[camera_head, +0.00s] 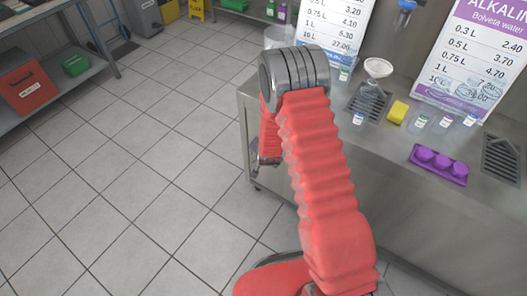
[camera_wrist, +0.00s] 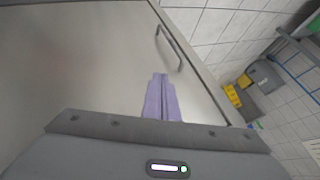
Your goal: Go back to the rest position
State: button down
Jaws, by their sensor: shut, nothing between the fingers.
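My gripper (camera_wrist: 160,77) shows in the wrist view as two light purple fingers pressed together, with nothing between them. It points at a smooth grey metal surface and a curved handle (camera_wrist: 169,48) near a panel's edge. In the head view my red-sleeved arm rises from the bottom and bends over at a grey joint in front of the steel counter (camera_head: 247,112). The gripper itself is hidden behind the arm there.
The counter carries a purple tray (camera_head: 438,165), a yellow sponge (camera_head: 398,112), a white funnel (camera_head: 378,67), clear cups and drain grates. A red box (camera_head: 27,87) sits on a shelf at left. The tiled floor (camera_head: 140,170) left of the arm is clear.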

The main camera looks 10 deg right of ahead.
dwell(0.5)
jog(key=s+a+n+g+y, duration=0.15)
jog(key=s+n+g, duration=0.3)
jog(key=s, duration=0.75)
jog(key=s+d+r+n, duration=0.1)
jog(key=s+r, duration=0.6)
jog(key=r, duration=0.7)
jog(key=s+d+r+n+t, duration=0.1)
jog(key=s+r+n, duration=0.1)
jog(key=s+r, duration=0.6)
jog(key=s+d+r+n+t, duration=0.1)
jog(key=s+r, duration=0.7)
jog(key=r, duration=1.3)
jog(key=shift+s+d+r+n+h, duration=0.15)
jog(key=shift+r+n+h, duration=0.2)
jog(key=shift+n, duration=0.3)
jog(key=shift+d, duration=0.1)
